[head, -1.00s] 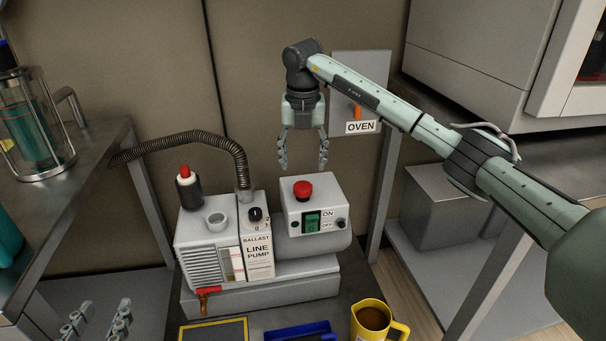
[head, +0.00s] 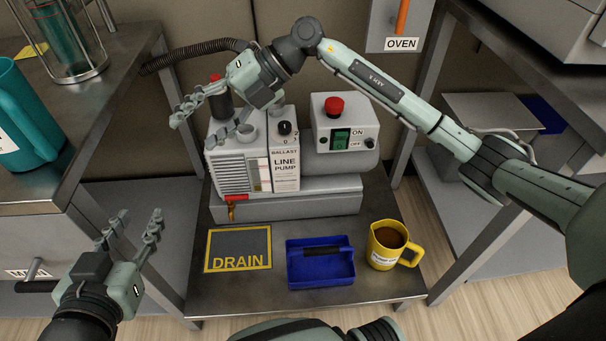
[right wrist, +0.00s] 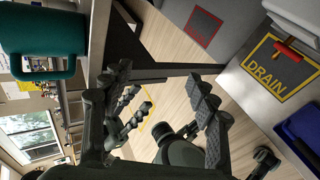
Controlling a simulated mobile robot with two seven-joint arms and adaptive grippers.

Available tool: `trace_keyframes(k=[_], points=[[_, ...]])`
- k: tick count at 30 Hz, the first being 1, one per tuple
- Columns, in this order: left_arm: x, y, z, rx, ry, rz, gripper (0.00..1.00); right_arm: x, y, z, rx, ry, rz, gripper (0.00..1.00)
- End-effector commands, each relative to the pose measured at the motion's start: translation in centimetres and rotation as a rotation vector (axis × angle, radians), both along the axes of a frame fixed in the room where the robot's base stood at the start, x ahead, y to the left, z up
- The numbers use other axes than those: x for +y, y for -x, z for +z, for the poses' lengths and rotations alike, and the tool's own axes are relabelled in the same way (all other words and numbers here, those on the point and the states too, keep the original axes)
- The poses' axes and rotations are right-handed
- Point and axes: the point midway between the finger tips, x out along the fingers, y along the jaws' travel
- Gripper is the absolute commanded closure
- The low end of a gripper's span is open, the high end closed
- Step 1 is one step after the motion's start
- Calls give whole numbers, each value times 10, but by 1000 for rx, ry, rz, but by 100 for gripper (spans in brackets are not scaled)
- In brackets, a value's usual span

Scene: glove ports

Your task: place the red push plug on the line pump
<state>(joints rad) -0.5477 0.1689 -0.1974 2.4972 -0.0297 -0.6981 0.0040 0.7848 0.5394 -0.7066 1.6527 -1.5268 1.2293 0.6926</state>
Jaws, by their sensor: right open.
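The line pump (head: 285,175) stands on the low bench in the head view. A dark cylinder (head: 222,104) with a red top (head: 215,78) stands at its back left, partly behind my right gripper. I cannot tell whether this red top is the push plug. A red mushroom-shaped knob (head: 334,106) sits on the pump's switch box. A grey round port (head: 247,133) shows on the pump's top. My right gripper (head: 194,131) is open and empty above the pump's left side, fingers pointing left and down. My left gripper (head: 138,222) is open and empty at lower left.
A drain mat (head: 211,251), a blue caddy (head: 321,283) and a yellow mug (head: 381,246) stand before the pump. A ribbed hose (head: 190,52) runs behind it. A teal jug (head: 28,115) stands on the left bench. The right wrist view shows the drain mat (right wrist: 268,76).

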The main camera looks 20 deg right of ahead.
Motion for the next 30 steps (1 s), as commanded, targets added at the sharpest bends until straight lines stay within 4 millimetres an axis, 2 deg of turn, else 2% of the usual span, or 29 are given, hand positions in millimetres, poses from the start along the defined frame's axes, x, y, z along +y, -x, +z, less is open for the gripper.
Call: trace_keyframes(k=[1, 2, 3, 5, 7, 9, 11, 12, 14, 16, 18, 21, 25, 27, 30], points=[[0, 0, 0, 0, 0, 0, 63, 31, 24, 13, 15, -175, 12, 41], [0, 0, 0, 0, 0, 0, 63, 45, 35, 27, 21, -287, 5, 41], [0, 0, 0, 0, 0, 0, 63, 59, 46, 47, 33, -428, -16, 41], [0, 0, 0, 0, 0, 0, 63, 67, 58, 77, 62, -632, -74, 41], [0, 0, 0, -1, 1, -1, 63, 62, 63, 108, 110, -851, -180, 41], [0, 0, 0, -1, 1, -1, 63, 44, 61, 130, 174, -1042, -320, 41], [0, 0, 0, -1, 1, -1, 63, 20, 55, 138, 240, -1180, -466, 41], [0, 0, 0, -1, 1, -1, 63, 2, 51, 138, 292, -1257, -572, 41], [-1, 0, 0, -1, 1, -1, 63, -28, 46, 128, 379, -1347, -743, 41], [-1, 0, 0, -1, 1, -1, 63, -63, 43, 104, 493, -1412, -955, 41], [-1, 0, 0, -1, 1, -1, 63, -92, 49, 71, 620, -1430, -1162, 41], [-1, 0, 0, -1, 1, -1, 63, -121, 69, 21, 795, -1392, -1414, 41], [-1, 0, 0, -1, 1, -1, 63, -137, 104, -27, 976, -1295, -1623, 41], [-1, 0, 0, -1, 1, -1, 63, -140, 118, -42, 1039, -1251, -1684, 41], [0, 0, 0, -1, 1, -1, 63, -141, 128, -53, 1086, -1215, -1726, 41]])
